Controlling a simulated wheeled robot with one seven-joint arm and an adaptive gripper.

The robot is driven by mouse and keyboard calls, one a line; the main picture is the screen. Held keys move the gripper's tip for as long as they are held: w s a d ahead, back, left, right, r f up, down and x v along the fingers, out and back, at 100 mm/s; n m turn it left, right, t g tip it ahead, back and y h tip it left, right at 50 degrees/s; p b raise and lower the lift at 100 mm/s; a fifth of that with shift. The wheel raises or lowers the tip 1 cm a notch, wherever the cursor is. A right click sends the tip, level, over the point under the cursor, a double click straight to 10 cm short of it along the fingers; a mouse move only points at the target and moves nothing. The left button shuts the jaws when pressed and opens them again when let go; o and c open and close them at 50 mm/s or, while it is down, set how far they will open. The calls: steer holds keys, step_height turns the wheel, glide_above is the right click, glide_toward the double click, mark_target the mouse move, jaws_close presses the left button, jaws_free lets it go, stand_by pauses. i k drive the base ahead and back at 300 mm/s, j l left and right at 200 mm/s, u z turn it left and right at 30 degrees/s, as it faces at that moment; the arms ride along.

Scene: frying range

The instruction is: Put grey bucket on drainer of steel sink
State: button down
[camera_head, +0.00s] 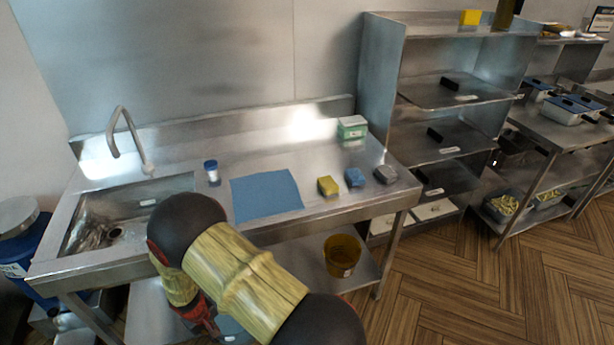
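The steel sink (62,240) stands at the left, with its basin under a curved tap (125,135). Its flat drainer (225,175) runs right from the basin and bears several small items. No bucket stands on the drainer. My gripper (205,318) is low in front of the sink, largely hidden behind my arm; its opening cannot be made out. A blue-grey shape (232,328) shows beside it at the bottom edge; I cannot tell whether it is the grey bucket or whether it is held. A pale container (75,338) is cut off at lower left.
A blue cloth (266,195), a blue-capped pot (212,172), sponges (328,186) and a green-white box (352,128) lie on the drainer. A brown-yellow bucket (342,256) stands on the undershelf. A lidded blue bin (22,245) is at left, a steel rack (445,90) at right.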

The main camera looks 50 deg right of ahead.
mark_target(310, 168)
steer(key=k+l, duration=0.15)
steer(key=l, duration=0.2)
steer(key=k+l+z, duration=0.1)
steer(key=l, duration=0.25)
steer(key=k+l+z, duration=0.1)
steer(key=k+l, duration=0.3)
steer(key=l, duration=0.3)
